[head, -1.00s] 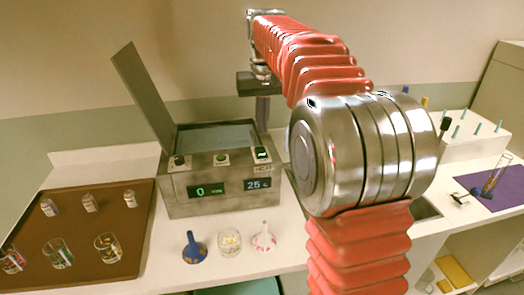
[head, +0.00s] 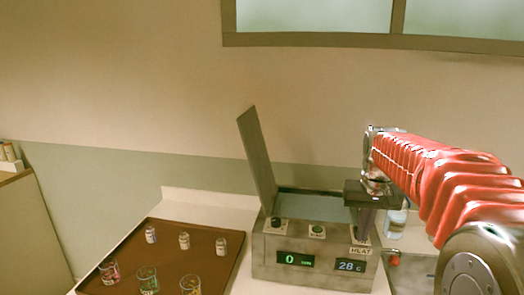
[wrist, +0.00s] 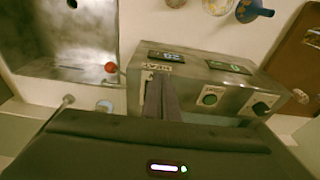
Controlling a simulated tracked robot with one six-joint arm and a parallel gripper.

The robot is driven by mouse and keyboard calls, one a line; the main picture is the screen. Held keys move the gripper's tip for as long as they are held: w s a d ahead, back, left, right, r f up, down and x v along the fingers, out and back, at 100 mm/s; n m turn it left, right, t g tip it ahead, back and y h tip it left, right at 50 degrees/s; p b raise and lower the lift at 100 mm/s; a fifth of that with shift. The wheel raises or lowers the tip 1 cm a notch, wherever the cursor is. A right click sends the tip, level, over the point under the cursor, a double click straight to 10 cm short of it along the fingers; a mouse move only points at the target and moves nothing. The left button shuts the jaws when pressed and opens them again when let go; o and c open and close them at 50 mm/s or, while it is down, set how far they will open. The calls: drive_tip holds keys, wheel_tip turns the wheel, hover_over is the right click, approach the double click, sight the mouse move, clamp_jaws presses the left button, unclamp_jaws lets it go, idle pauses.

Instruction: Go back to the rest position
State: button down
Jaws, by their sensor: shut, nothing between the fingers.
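My gripper (head: 364,224) points down by the right end of the grey heating box (head: 268,262). Its dark fingers are together and empty, close to the HEAT label; I cannot tell whether they touch the box. In the wrist view the shut fingers (wrist: 161,98) overlap the box's near end (wrist: 207,85). The box's lid (head: 257,160) stands open, and its displays read 0 and about 28 C. My red-sleeved arm reaches in from the right edge of the head view.
A brown tray (head: 222,272) at left holds small jars (head: 184,241) and glasses with coloured contents (head: 148,280). A window (head: 310,18) is above.

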drive_tip(key=s+a+f+n+t, duration=0.1)
drive_tip(key=s+a, duration=0.4)
drive_tip(key=s, duration=0.8)
drive_tip(key=s+a+f+n+t, duration=0.1)
drive_tip(key=s+a, duration=0.4)
drive_tip(key=s, duration=0.8)
drive_tip(key=shift+s+a+f+t, duration=0.2)
drive_tip(key=shift+f+t, duration=0.5)
drive_tip(key=shift+f, duration=0.45)
